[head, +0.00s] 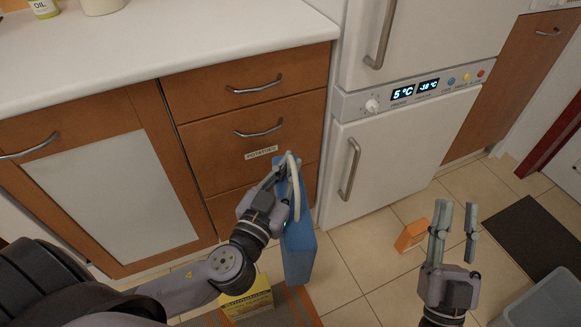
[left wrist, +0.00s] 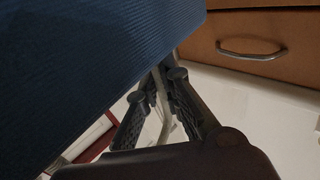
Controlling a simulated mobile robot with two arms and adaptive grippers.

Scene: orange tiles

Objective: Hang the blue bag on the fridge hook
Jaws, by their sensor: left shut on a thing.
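The blue bag (head: 299,256) hangs upright from my left gripper (head: 283,168), in front of the drawers and left of the fridge. The gripper is shut on the bag's pale looped handle (head: 295,187). In the left wrist view the bag (left wrist: 85,70) fills the upper left, and the left gripper (left wrist: 166,78) closes around the handle. The fridge (head: 380,170) is white, with a control panel between its upper and lower doors. I cannot make out a hook on its visible faces. My right gripper (head: 455,220) is open and empty, in front of the fridge at the right.
A yellow box (head: 248,300) stands on the floor below my left arm, and an orange box (head: 411,236) lies near the fridge. A grey bin (head: 545,300) and a dark mat (head: 525,238) are at the right. The fridge handles (head: 350,170) stick out. Tiled floor lies open between.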

